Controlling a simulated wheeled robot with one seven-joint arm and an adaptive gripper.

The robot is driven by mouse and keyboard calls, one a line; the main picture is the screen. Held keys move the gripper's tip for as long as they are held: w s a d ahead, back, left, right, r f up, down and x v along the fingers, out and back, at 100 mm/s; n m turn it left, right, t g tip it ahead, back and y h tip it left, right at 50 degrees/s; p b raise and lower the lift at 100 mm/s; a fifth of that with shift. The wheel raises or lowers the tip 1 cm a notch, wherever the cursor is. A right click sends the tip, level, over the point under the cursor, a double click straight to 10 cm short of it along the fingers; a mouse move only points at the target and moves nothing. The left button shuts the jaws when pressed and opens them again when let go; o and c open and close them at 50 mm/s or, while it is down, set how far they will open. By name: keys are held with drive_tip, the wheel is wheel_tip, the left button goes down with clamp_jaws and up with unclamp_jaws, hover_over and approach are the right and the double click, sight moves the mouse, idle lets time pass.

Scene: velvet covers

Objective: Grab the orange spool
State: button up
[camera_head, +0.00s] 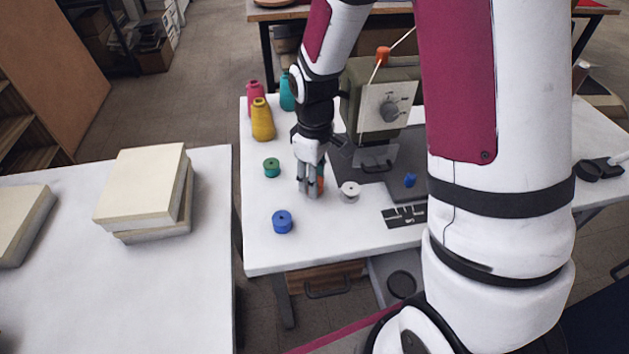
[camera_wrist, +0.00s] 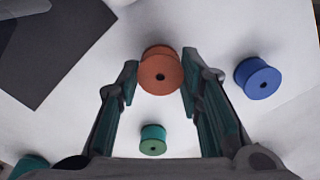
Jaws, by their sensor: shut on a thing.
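The orange spool (camera_wrist: 160,72) sits between the two fingertips of my gripper (camera_wrist: 160,84) in the wrist view, with a finger against each side. In the head view my gripper (camera_head: 311,188) points down over the white table, and a strip of the orange spool (camera_head: 321,178) shows beside the fingers; the rest is hidden. My gripper is shut on the orange spool. I cannot tell whether the spool is touching the table.
A green spool (camera_head: 271,167), a blue spool (camera_head: 282,221) and a white spool (camera_head: 349,191) stand around my gripper. A sewing machine (camera_head: 375,100) is behind to the right. A yellow thread cone (camera_head: 262,121) stands back left. Table (camera_head: 262,258) is clear at front left.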

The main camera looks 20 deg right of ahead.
drive_tip(key=shift+s+r, duration=0.25)
drive_tip(key=shift+r, duration=1)
drive_tip(key=s+a, duration=0.1)
drive_tip(key=s, duration=0.3)
drive_tip(key=s+a+p, duration=0.1)
drive_tip(key=s, duration=0.3)
drive_tip(key=s+a+r+p, duration=0.1)
drive_tip(key=s, duration=0.3)
drive_tip(key=shift+s, duration=0.2)
drive_tip(key=shift+s+r+p, duration=0.15)
drive_tip(key=shift+s+p, duration=0.1)
drive_tip(key=shift+p, duration=1.05)
drive_tip(key=shift+s+a+r+p, duration=0.15)
drive_tip(key=shift+s+p, duration=0.1)
drive_tip(key=shift+p, duration=0.75)
drive_tip(key=shift+s+p, duration=0.1)
drive_tip(key=shift+p, duration=0.4)
drive_tip(key=s+p, duration=0.1)
drive_tip(key=p, duration=0.2)
drive_tip(key=shift+s+a, duration=0.1)
drive_tip(key=shift+s, duration=0.05)
